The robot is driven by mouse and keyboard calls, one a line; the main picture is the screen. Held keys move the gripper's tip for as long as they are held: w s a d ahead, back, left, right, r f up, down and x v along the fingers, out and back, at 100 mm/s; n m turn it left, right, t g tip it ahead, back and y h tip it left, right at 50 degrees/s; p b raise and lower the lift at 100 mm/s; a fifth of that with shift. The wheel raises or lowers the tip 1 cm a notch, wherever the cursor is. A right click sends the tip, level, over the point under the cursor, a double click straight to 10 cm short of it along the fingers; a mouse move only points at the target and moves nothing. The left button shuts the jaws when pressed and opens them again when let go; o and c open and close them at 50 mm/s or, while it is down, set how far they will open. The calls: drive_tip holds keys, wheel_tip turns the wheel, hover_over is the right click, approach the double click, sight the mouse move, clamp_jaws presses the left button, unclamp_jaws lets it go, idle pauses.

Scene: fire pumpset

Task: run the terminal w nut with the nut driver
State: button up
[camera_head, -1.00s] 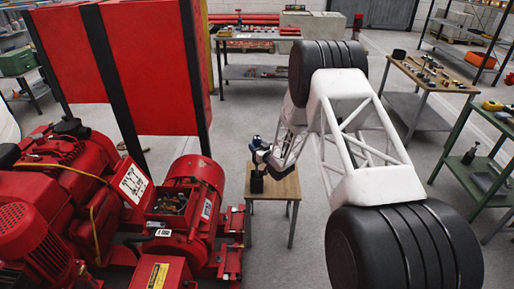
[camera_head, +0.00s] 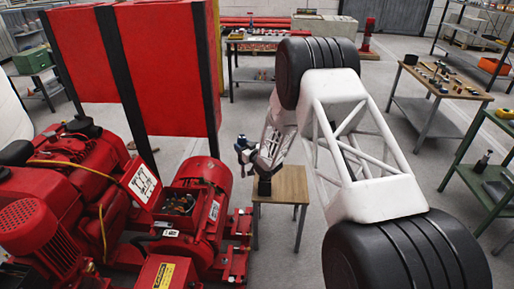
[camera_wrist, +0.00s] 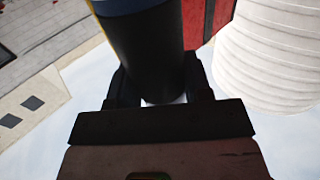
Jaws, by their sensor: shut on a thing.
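The nut driver (camera_wrist: 150,45) is a dark cylinder with a blue band, filling the top middle of the wrist view. My gripper (camera_wrist: 160,98) is shut on it, one dark finger on each side. In the head view my gripper (camera_head: 243,150) is small, above the left edge of a small wooden table and right of the red motor (camera_head: 205,180). The motor's terminal box (camera_head: 180,202) is open, with small coppery and dark parts inside. The terminal w nut is too small to make out. The driver's tip is not clear in either view.
A black holder (camera_head: 265,187) stands on the small wooden table (camera_head: 290,185). A red pump engine (camera_head: 70,170) and tall red panels (camera_head: 160,70) are on the left. Benches with tools (camera_head: 440,82) stand on the right. Grey floor is open behind the small table.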

drive_tip(key=s+a+r+n+g+y, duration=0.1)
drive_tip(key=s+a+r+g, duration=0.1)
drive_tip(key=s+a, duration=0.3)
drive_tip(key=s+a+r+n+g+y, duration=0.1)
drive_tip(key=s+a, duration=0.3)
drive_tip(key=a, duration=0.9)
drive_tip(key=s+a+r+n+g+y, duration=0.1)
drive_tip(key=s+a+r+n+g, duration=0.1)
drive_tip(key=s+a, duration=0.3)
drive_tip(key=a+r, duration=0.1)
drive_tip(key=a, duration=0.3)
drive_tip(key=shift+s+a+g+y, duration=0.15)
drive_tip(key=shift+s+g+y, duration=0.15)
drive_tip(key=shift+y, duration=0.1)
drive_tip(key=shift+r, duration=0.1)
wheel_tip(320, 180, down, 8)
drive_tip(key=shift+f, duration=0.8)
idle(3.6)
